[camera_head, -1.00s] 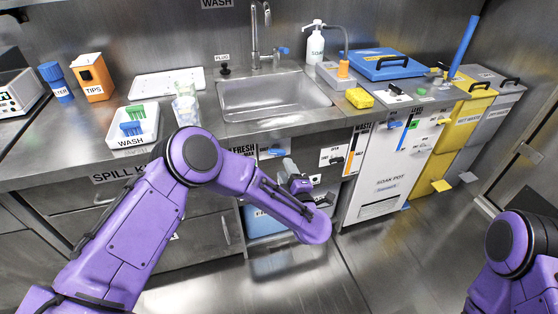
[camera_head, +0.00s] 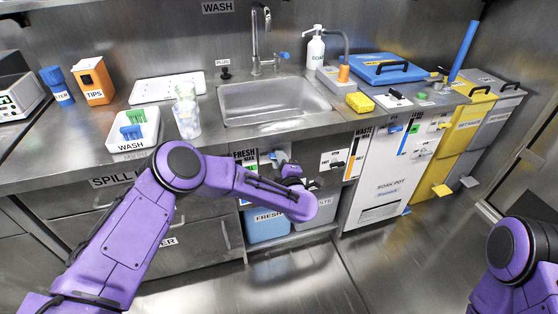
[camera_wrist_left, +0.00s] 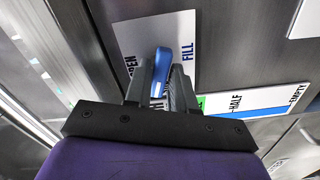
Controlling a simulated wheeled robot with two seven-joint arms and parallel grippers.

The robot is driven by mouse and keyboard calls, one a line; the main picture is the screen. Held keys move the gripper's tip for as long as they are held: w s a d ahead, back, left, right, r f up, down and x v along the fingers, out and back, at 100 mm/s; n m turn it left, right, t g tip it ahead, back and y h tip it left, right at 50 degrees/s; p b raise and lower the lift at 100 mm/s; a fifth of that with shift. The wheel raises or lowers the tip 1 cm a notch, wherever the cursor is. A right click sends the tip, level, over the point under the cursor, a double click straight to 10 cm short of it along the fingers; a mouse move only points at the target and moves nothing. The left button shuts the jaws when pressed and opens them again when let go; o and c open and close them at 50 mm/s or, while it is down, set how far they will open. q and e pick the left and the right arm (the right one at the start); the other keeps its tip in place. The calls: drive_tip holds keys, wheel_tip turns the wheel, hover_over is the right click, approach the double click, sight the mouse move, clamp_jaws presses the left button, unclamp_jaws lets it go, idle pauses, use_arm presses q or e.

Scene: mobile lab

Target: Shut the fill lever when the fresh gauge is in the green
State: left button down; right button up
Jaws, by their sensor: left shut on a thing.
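The blue fill lever (camera_wrist_left: 162,66) stands out from a white plate (camera_wrist_left: 130,32) marked OPEN and FILL in the left wrist view. My left gripper (camera_wrist_left: 160,88) is shut on the lever, one finger on each side. The fresh gauge (camera_wrist_left: 268,97) lies beside it, with EMPTY, HALF and a blue bar; a bit of green shows next to my finger. In the head view, my left gripper (camera_head: 287,166) is under the counter, beside the fresh gauge (camera_head: 246,157). My right gripper is out of view.
A blue FRESH container (camera_head: 267,227) and a grey one stand on the shelf below. The waste gauge (camera_head: 355,152) and white soak pot cabinet (camera_head: 385,182) are to the right. The sink (camera_head: 270,100) is above. The floor in front is clear.

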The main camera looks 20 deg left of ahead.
use_arm(q)
drive_tip(key=n+b, duration=0.2)
drive_tip(key=n, duration=0.2)
drive_tip(key=c, duration=1.1)
unclamp_jaws()
drive_tip(key=shift+s, duration=0.1)
drive_tip(key=v, duration=1)
drive_tip(key=shift+s+d, duration=0.15)
drive_tip(key=shift+d, duration=0.05)
